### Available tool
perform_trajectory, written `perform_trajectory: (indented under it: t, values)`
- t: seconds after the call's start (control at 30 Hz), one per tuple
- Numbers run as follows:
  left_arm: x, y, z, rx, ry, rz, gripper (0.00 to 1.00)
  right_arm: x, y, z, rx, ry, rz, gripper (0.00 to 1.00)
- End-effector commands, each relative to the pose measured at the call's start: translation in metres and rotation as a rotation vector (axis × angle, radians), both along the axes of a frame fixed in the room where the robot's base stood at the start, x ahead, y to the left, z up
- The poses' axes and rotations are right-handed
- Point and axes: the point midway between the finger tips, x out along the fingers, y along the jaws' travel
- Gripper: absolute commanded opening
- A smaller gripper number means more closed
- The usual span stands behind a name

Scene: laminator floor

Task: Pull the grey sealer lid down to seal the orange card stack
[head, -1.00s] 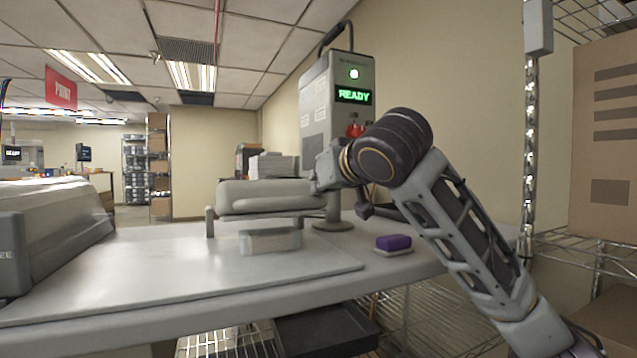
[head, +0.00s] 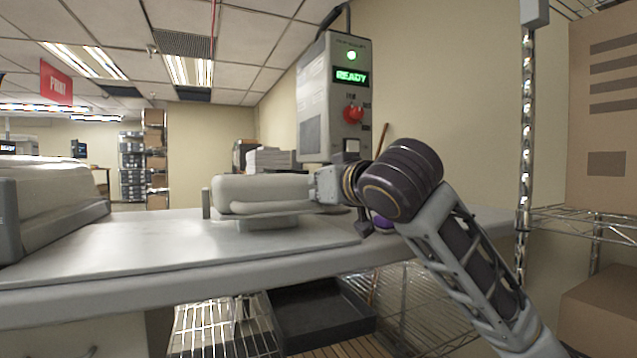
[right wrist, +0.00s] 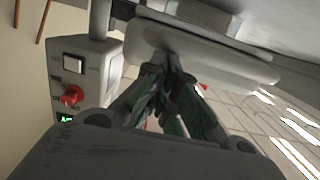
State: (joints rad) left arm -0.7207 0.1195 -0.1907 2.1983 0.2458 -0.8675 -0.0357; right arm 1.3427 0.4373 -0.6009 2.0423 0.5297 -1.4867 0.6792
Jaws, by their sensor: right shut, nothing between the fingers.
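The grey sealer lid (head: 262,192) is a long padded slab, roughly level and low over the table at mid-picture. Under it a pale block (head: 268,222) shows only as a thin strip; no orange card is visible. The lid appears to rest on this block or very close above it. My right gripper (head: 322,187) is at the lid's right end, its wrist hiding that end. In the right wrist view the shut, empty fingertips (right wrist: 166,62) meet against or just in front of the lid's edge (right wrist: 215,52). My left gripper is not in view.
The control box (head: 336,100) reads READY in green and has a red knob (head: 353,114). A purple pad (head: 382,223) is partly hidden behind my right wrist. The table (head: 120,245) is clear in front. A black tray (head: 320,312) lies on the wire shelf below.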

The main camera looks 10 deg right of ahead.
Motion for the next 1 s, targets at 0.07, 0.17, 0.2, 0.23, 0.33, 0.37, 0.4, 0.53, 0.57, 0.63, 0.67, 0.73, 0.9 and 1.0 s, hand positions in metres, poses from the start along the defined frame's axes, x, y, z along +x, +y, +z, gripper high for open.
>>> perform_trajectory:
  t: [0.07,0.17,0.2,0.23,0.33,0.37,0.4,0.53,0.57,0.63,0.67,0.73,0.9,1.0]
  values:
    - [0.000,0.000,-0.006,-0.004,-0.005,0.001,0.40,-0.001,0.000,-0.014,-0.002,0.006,0.001,0.00]
    - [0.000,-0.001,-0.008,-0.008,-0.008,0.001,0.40,-0.002,0.001,-0.022,-0.005,0.008,0.001,0.00]
    - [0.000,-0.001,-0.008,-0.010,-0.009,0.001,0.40,-0.002,0.001,-0.025,-0.006,0.012,0.002,0.00]
    - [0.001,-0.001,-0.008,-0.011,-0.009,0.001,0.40,-0.002,0.001,-0.027,-0.006,0.014,0.003,0.00]
    - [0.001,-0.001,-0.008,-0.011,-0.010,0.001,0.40,-0.002,0.002,-0.029,-0.009,0.016,0.004,0.00]
    - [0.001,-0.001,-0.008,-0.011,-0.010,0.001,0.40,-0.002,0.002,-0.029,-0.009,0.016,0.005,0.00]
    - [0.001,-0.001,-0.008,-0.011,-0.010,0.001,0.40,-0.003,0.002,-0.029,-0.008,0.015,0.005,0.00]
    - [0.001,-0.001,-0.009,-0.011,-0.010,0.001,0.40,-0.003,0.002,-0.029,-0.008,0.015,0.005,0.00]
    - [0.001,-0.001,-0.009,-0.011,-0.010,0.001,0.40,-0.003,0.003,-0.029,-0.008,0.015,0.006,0.00]
    - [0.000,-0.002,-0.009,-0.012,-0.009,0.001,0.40,-0.003,0.003,-0.029,-0.008,0.015,0.006,0.00]
    - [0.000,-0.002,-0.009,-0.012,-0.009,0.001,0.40,-0.004,0.002,-0.029,-0.009,0.014,0.007,0.00]
    - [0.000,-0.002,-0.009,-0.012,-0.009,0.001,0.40,-0.005,0.002,-0.028,-0.009,0.013,0.007,0.00]
    - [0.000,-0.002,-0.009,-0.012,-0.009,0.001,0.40,-0.015,-0.001,-0.025,-0.007,0.008,0.007,0.00]
    - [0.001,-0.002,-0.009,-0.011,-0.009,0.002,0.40,-0.024,-0.005,-0.020,-0.002,-0.001,0.005,0.00]
